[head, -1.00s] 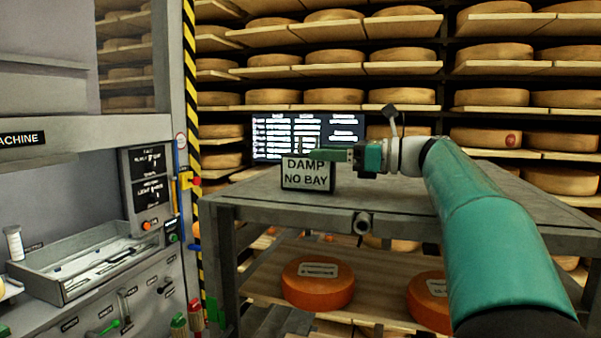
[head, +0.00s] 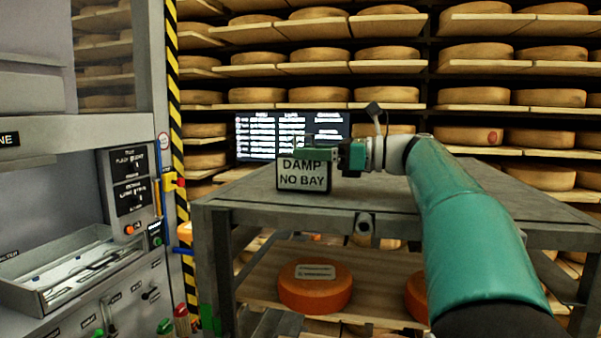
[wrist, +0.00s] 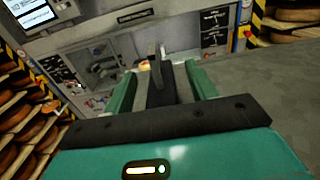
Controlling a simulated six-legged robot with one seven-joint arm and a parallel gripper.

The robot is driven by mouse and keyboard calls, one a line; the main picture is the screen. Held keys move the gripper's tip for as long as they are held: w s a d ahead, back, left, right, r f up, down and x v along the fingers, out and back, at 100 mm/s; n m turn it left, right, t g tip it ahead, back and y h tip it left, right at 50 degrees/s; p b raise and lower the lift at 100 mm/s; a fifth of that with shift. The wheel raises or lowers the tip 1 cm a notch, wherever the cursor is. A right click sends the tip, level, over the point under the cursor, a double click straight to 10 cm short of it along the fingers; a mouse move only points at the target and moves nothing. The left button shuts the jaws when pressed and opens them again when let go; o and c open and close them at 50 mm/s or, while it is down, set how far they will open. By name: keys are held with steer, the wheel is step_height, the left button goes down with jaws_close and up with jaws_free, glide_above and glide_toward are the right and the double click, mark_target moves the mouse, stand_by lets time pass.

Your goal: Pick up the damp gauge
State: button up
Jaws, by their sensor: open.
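In the wrist view my gripper (wrist: 160,76) is open, with a green finger on each side of a dark upright piece (wrist: 160,86). That piece seems to be the gauge seen from behind or above; I cannot tell whether a finger touches it.
A bright screen (head: 290,137) stands behind the gauge. Shelves of cheese wheels (head: 390,95) fill the back. A machine with a tray (head: 80,275) and a striped post (head: 175,90) stand at left. An orange wheel (head: 315,292) lies on the lower shelf.

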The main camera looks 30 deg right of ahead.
steer(key=c, duration=1.2)
steer(key=shift+o, duration=0.2)
